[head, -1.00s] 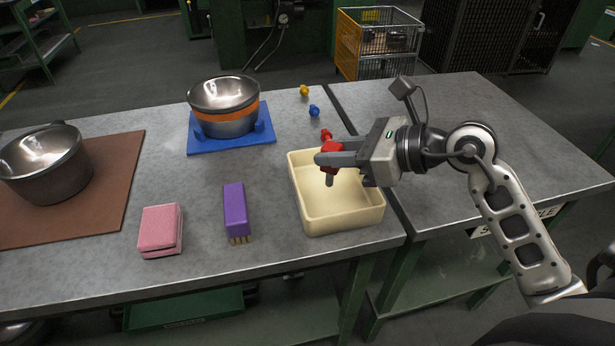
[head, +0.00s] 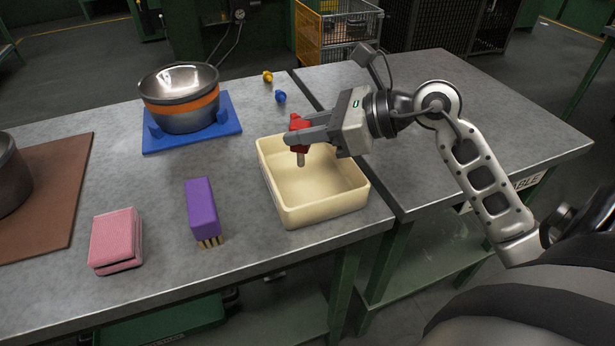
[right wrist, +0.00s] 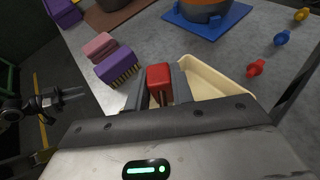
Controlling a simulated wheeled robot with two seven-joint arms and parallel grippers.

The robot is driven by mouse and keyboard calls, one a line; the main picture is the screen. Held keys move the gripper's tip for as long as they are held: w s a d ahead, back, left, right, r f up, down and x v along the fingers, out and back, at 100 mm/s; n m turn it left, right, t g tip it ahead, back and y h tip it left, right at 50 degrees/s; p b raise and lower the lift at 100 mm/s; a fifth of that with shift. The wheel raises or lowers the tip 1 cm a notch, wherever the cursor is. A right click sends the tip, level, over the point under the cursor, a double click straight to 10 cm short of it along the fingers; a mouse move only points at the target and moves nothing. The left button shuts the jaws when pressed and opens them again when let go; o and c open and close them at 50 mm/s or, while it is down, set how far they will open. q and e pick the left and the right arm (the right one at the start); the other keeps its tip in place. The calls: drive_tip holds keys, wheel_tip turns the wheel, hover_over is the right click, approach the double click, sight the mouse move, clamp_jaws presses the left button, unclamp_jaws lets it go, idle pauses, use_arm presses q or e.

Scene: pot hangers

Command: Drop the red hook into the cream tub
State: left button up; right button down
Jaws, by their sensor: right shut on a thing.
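My right gripper (head: 303,137) is shut on the red hook (right wrist: 159,75), a red block with a grey peg pointing down. It holds the hook over the cream tub (head: 332,212), toward the tub's back left. The peg hangs above the tub floor; the exact height is hard to tell. In the right wrist view the red hook sits between the fingers, with the tub (right wrist: 212,76) behind and below it. The tub looks empty where visible. My left gripper (right wrist: 66,96) shows only at the left of the right wrist view, with its fingers apart and empty.
A small red knob (right wrist: 256,67) lies behind the tub, in line with a blue knob (head: 280,97) and a yellow knob (head: 267,76). A purple brush (head: 202,205) and pink sponge (head: 115,238) lie left of the tub. A pot (head: 181,111) stands on a blue stand (head: 225,123).

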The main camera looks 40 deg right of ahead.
drive_tip(key=c, duration=1.1)
unclamp_jaws()
drive_tip(key=shift+d, duration=0.1)
drive_tip(key=shift+s+d+r, duration=0.1)
drive_tip(key=shift+s+d, duration=0.05)
drive_tip(key=shift+s, duration=0.1)
use_arm(q)
drive_tip(key=shift+f+b, duration=0.25)
drive_tip(key=shift+b, duration=0.45)
use_arm(e)
drive_tip(key=v, duration=1.5)
drive_tip(key=shift+s+d+r, duration=0.1)
use_arm(q)
drive_tip(key=shift+s+f, duration=0.1)
drive_tip(key=shift+f, duration=0.05)
